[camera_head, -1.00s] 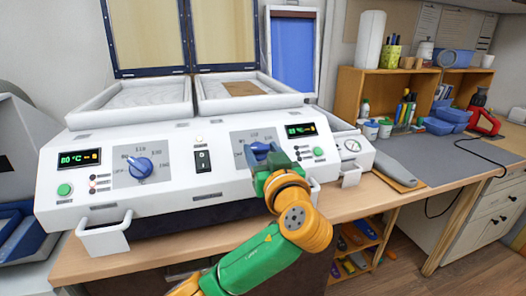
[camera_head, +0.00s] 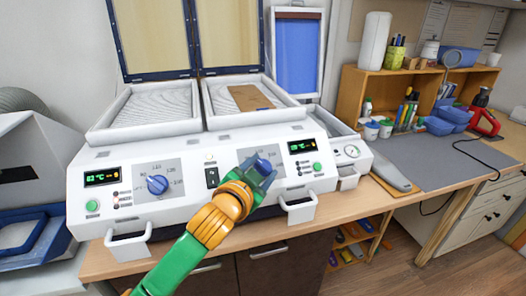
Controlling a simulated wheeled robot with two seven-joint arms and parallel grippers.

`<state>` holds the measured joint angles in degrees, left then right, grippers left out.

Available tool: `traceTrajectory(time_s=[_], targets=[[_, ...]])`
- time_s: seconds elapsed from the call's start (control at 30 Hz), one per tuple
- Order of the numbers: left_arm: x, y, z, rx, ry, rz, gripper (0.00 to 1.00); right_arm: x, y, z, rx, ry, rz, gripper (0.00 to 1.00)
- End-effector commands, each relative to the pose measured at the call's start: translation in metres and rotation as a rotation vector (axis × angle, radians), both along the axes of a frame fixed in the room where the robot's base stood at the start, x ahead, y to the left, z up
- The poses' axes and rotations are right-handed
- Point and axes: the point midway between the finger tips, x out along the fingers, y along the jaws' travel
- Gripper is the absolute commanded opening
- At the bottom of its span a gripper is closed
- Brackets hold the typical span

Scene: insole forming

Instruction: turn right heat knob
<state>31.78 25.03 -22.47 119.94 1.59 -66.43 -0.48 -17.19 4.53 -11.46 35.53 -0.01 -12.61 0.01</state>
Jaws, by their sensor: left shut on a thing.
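The right heat knob (camera_head: 264,165) is a blue dial on the white front panel (camera_head: 190,205) of the heating machine, left of the right display (camera_head: 301,147). My left gripper (camera_head: 256,171) is at this knob and shut on it, its fingers and wrist covering part of the knob and its scale. The knob's exact setting is hidden. The left heat knob (camera_head: 157,185) is a free blue dial beside the left display (camera_head: 102,178). Both displays are lit with green digits. My right gripper is not in view.
White handles (camera_head: 128,247) and (camera_head: 299,211) stick out at the panel's lower edge. The lids stand open behind two trays, and a brown piece (camera_head: 250,98) lies in the right tray. A grey mat (camera_head: 430,160) and red tool (camera_head: 486,118) are at right.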

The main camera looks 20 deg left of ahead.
Motion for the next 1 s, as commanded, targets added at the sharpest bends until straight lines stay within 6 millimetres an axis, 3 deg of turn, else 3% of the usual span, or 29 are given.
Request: traceTrajectory(time_s=[0.03, 0.1, 0.4, 1.0], targets=[[0.0, 0.003, 0.011, 0.027, 0.021, -0.027, 0.02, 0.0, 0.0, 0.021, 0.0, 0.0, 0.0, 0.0], [0.0, 0.004, 0.011, 0.065, 0.044, -0.077, 0.02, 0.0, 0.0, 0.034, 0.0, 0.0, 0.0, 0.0], [0.003, 0.007, 0.01, 0.222, 0.147, -0.287, 0.01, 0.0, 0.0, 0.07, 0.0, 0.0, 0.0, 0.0], [0.009, 0.008, 0.011, 0.527, 0.356, -0.711, 0.02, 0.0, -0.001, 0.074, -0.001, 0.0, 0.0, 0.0]])
